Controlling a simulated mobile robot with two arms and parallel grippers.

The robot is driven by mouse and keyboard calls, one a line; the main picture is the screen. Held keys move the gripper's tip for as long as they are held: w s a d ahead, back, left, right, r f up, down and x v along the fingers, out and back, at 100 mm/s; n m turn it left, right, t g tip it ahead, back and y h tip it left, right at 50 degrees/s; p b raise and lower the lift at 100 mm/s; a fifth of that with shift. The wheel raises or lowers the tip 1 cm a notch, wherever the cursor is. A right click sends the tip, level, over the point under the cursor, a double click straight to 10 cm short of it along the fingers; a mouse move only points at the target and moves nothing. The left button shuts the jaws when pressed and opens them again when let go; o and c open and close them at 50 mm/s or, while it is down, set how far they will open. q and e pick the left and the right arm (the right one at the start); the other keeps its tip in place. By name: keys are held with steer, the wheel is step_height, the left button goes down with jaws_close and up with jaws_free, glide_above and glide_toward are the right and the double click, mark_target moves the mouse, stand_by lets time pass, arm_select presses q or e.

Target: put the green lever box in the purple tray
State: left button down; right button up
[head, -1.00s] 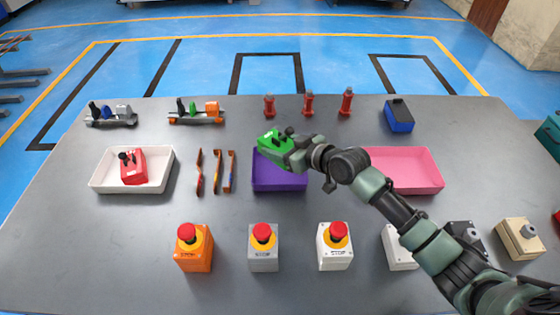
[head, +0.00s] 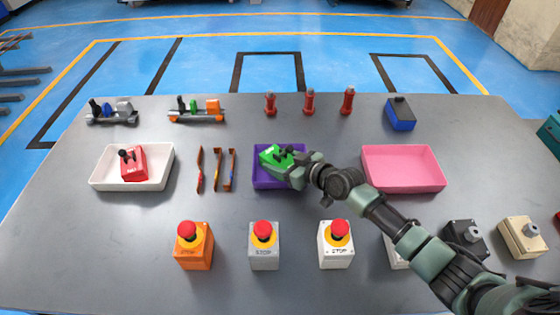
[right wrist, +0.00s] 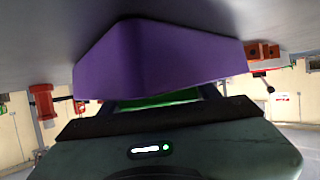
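The green lever box (head: 274,156) is in the purple tray (head: 274,184), within its walls near the back and middle. My right gripper (head: 292,168) reaches in from the right, low over the tray, with its fingers at the box. It appears shut on the box. In the right wrist view, the purple tray wall (right wrist: 165,60) fills the middle, and a strip of the green box (right wrist: 155,100) shows between the fingers. The fingertips and the underside of the box are hidden, so contact with the tray floor cannot be told. My left gripper is not in view.
A white tray (head: 102,180) with a red lever box (head: 133,164) stands at left. An empty pink tray (head: 404,170) is to the right. Several stop-button boxes (head: 264,250) line the front. Red posts (head: 309,103) and a blue box (head: 400,116) stand behind.

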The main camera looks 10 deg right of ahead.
steer(key=o, duration=0.3)
steer(key=shift+r, duration=0.15)
steer(key=shift+s+d, duration=0.15)
steer(key=shift+s, duration=0.05)
steer(key=v, duration=1)
steer(key=shift+s+d+r, duration=0.15)
steer(key=shift+s, duration=0.15)
steer(key=shift+s+d+r, duration=0.15)
steer(key=shift+s+r, duration=0.15)
steer(key=shift+s, duration=0.05)
